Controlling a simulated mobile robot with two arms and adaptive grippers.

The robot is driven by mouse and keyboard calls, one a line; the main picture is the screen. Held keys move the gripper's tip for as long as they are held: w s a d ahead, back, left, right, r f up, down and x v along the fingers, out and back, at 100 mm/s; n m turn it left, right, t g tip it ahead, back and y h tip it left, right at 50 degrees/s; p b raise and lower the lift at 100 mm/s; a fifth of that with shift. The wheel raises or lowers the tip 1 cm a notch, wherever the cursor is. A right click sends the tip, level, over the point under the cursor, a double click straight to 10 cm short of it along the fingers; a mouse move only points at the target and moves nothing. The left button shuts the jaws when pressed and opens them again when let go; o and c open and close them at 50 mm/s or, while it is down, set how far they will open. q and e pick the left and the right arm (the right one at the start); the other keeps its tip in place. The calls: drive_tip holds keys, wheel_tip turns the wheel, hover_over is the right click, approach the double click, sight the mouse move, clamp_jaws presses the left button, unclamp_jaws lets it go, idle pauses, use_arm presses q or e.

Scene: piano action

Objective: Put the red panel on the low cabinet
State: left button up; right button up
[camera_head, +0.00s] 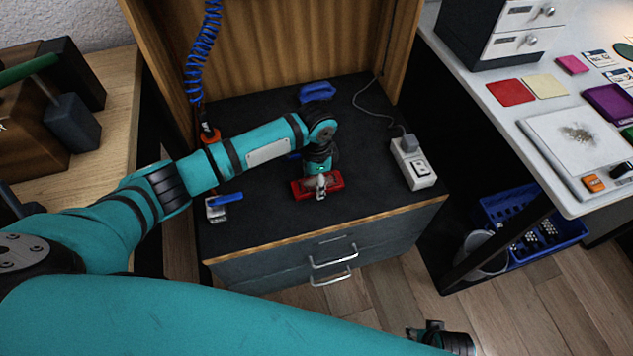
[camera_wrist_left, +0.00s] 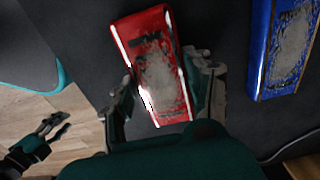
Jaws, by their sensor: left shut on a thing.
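The red panel (camera_head: 303,188) is at the front middle of the low cabinet's (camera_head: 265,225) black top, on it or just above it; I cannot tell which. In the left wrist view the panel (camera_wrist_left: 158,60) shows a worn grey patch. My left gripper (camera_head: 321,190) points down over the panel. It is shut on the panel, with a finger on each long side in the left wrist view (camera_wrist_left: 165,88). My right gripper (camera_head: 432,335) is low at the front right, away from the cabinet. Its fingers look apart and empty in the left wrist view (camera_wrist_left: 55,128).
A blue panel (camera_wrist_left: 285,50) lies close by in the left wrist view. On the cabinet are a blue handled thing (camera_head: 318,92), a white power strip (camera_head: 412,163) with a cable and a small blue-and-silver tool (camera_head: 222,203). A white table (camera_head: 470,75) stands at the right.

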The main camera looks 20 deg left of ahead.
idle(0.3)
use_arm(q)
drive_tip(key=o, duration=1.3)
drive_tip(key=shift+f, duration=0.15)
drive_tip(key=shift+c, duration=0.2)
drive_tip(key=shift+r, duration=0.2)
wheel_tip(320, 180, up, 12)
drive_tip(key=p, duration=0.3)
use_arm(e)
drive_tip(key=s+f, duration=0.5)
drive_tip(key=f, duration=0.2)
drive_tip(key=shift+d+f+g, duration=0.3)
drive_tip(key=shift+d, duration=0.05)
drive_tip(key=shift+s, duration=0.1)
